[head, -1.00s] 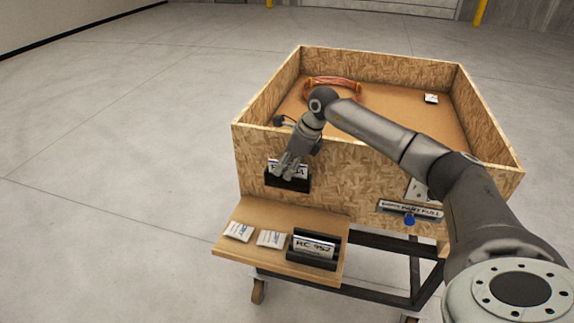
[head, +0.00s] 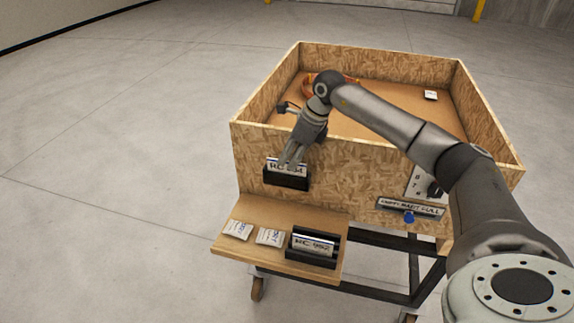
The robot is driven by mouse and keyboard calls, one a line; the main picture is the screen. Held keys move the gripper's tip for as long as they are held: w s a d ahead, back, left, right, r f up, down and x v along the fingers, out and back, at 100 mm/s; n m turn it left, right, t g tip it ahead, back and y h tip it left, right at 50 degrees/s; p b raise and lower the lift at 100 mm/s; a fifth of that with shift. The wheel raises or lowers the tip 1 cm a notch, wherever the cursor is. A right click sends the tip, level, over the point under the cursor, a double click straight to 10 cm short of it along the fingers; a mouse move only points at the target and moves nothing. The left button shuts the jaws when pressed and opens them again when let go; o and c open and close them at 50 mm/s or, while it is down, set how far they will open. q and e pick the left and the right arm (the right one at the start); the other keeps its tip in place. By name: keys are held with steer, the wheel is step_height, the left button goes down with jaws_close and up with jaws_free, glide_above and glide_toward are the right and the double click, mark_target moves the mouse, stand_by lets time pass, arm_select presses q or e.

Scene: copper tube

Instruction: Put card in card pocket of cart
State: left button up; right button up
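The cart is a wooden crate (head: 350,160) on a dark wheeled frame. A black card pocket (head: 286,182) is fixed to the left part of its front wall. A white card (head: 274,168) with a blue stripe and dark lettering stands upright in the pocket, its upper part showing above the pocket's front. My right gripper (head: 291,161) is at the card's top edge, its fingers pointing down and covering part of the lettering. Whether the fingers still touch the card cannot be told. My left gripper is not in view.
A front shelf (head: 240,250) holds a black holder (head: 289,255) with another card (head: 313,245) and two white packets (head: 238,229) (head: 270,237). A labelled strip (head: 395,205) is at the front wall's right. The crate holds an orange copper coil (head: 309,88) and a small white item (head: 431,95).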

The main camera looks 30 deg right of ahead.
steer(key=b+v, duration=0.1)
steer(key=v, duration=0.8)
steer(key=shift+r, duration=0.15)
